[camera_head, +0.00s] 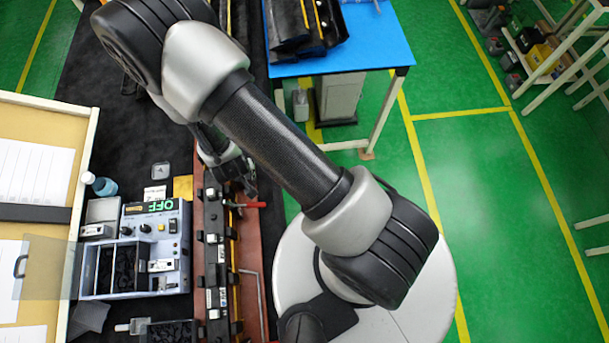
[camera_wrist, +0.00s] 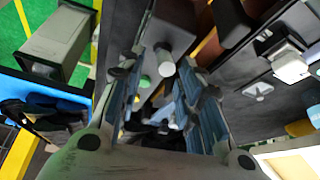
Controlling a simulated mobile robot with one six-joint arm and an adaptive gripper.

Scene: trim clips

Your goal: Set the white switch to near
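A grey-blue control box (camera_head: 128,222) with a green "OFF" display stands at the lower left in the head view. It carries small knobs and pale fittings, one of them a whitish piece (camera_head: 162,265) beside the dark bins. I cannot tell for sure which fitting is the white switch, nor its setting. My gripper (camera_head: 235,172) is right of and beyond the box, above the upper end of the black rail, partly hidden by my arm. In the wrist view my gripper (camera_wrist: 162,105) has its fingers apart, with a grey cylinder (camera_wrist: 172,45) seen beyond, between them.
A black rail with clips (camera_head: 215,260) runs along a red-brown strip, with a red-handled clamp (camera_head: 250,205) near my gripper. A blue-topped table (camera_head: 375,45) stands at the back. A bottle (camera_head: 104,187) and a pale board (camera_head: 40,225) are left. Green floor lies open at right.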

